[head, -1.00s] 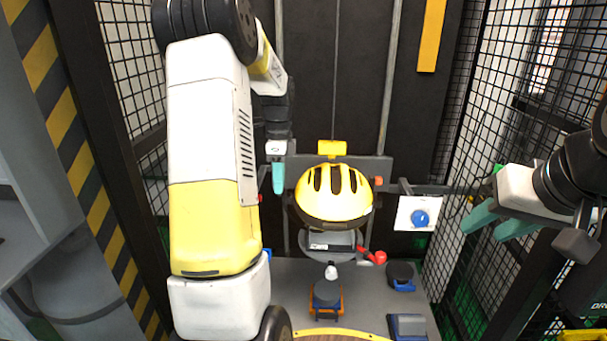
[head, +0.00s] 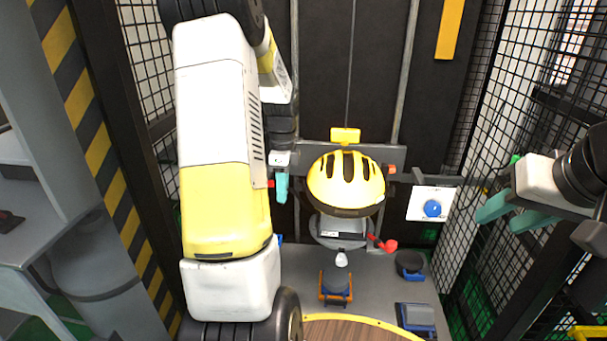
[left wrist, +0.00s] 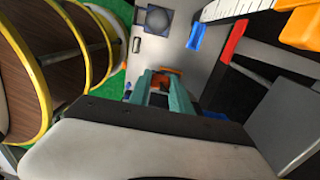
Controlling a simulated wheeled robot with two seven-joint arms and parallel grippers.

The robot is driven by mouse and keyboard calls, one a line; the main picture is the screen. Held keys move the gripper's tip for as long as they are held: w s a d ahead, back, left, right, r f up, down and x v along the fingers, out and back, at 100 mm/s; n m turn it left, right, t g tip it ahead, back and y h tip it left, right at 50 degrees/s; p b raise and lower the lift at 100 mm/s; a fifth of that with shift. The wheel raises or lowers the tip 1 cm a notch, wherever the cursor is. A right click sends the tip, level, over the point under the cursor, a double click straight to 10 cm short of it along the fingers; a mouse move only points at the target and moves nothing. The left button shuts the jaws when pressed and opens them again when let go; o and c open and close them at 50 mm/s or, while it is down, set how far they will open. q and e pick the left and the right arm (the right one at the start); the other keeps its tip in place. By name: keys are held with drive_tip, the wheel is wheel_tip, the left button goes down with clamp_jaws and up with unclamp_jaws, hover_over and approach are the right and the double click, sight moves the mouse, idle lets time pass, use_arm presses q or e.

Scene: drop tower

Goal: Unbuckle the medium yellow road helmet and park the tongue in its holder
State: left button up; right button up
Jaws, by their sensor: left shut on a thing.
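The yellow road helmet (head: 345,182) with dark vents and a dark rim sits upright on a grey stand in the head view. My left gripper (head: 282,188) points down just left of the helmet, apart from its shell. In the left wrist view its teal fingers (left wrist: 161,95) are shut on a small dark piece (left wrist: 158,99); I cannot tell whether this is the buckle tongue. The strap, buckle and tongue holder cannot be made out. My right gripper (head: 513,215) is open and empty, far right of the helmet.
A red ball-ended lever (head: 388,245) is below right of the helmet. A white panel with a blue knob (head: 432,208) is further right. An orange-and-dark fixture (head: 336,287) stands on the grey base. Mesh (head: 495,110) closes the right side.

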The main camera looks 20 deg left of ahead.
use_arm(q)
drive_tip(key=shift+s+d+f, duration=0.1)
drive_tip(key=shift+s+f, duration=0.3)
drive_tip(key=shift+f, duration=0.35)
drive_tip(key=shift+s+d+f, duration=0.1)
drive_tip(key=shift+s+f, duration=0.25)
drive_tip(key=shift+f, duration=0.4)
drive_tip(key=shift+s+d, duration=2.1)
drive_tip(key=shift+s, duration=0.75)
drive_tip(key=shift+w+d, duration=0.65)
drive_tip(key=shift+d, duration=8.95)
drive_tip(key=shift+w+d+r, duration=0.6)
drive_tip(key=shift+w+d, duration=3.15)
drive_tip(key=shift+d, duration=1.3)
drive_tip(key=shift+w+r, duration=4.25)
drive_tip(key=shift+w, duration=0.4)
drive_tip(key=shift+w+a+f, duration=0.1)
drive_tip(key=shift+w+a, duration=0.25)
drive_tip(key=shift+a, duration=0.6)
drive_tip(key=shift+w+a+f, duration=0.1)
drive_tip(key=shift+w+a, duration=0.3)
drive_tip(key=shift+a, duration=0.55)
drive_tip(key=shift+w+a, duration=0.35)
drive_tip(key=shift+a, duration=0.6)
